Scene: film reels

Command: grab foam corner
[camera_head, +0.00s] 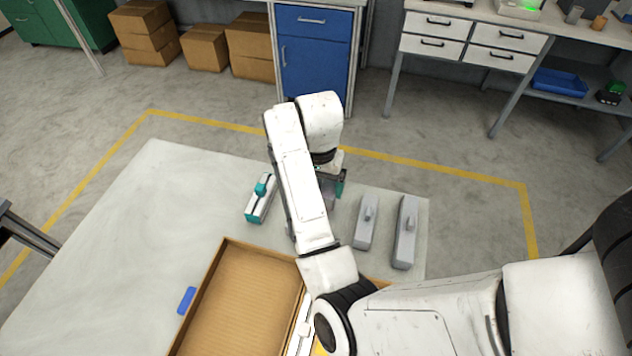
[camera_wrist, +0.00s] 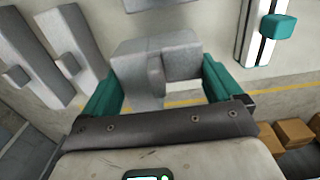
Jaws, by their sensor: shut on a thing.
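My gripper (camera_head: 333,187), with teal fingers, is low over the pale table and partly hidden behind my arm in the head view. In the wrist view my gripper (camera_wrist: 163,82) is shut on a light grey foam corner (camera_wrist: 150,68), a blocky piece between the two fingers. The held foam also shows in the head view (camera_head: 327,193), mostly covered. Two more grey foam pieces, one nearer (camera_head: 366,222) and one farther right (camera_head: 405,232), lie on the table to the right of my gripper. I cannot tell whether the held piece touches the table.
A white and teal device (camera_head: 260,200) lies left of my gripper. An open cardboard box (camera_head: 213,282) stands at the table's front, partly under my arm. A blue item (camera_head: 187,300) lies beside it. The table's left part (camera_head: 125,240) is clear.

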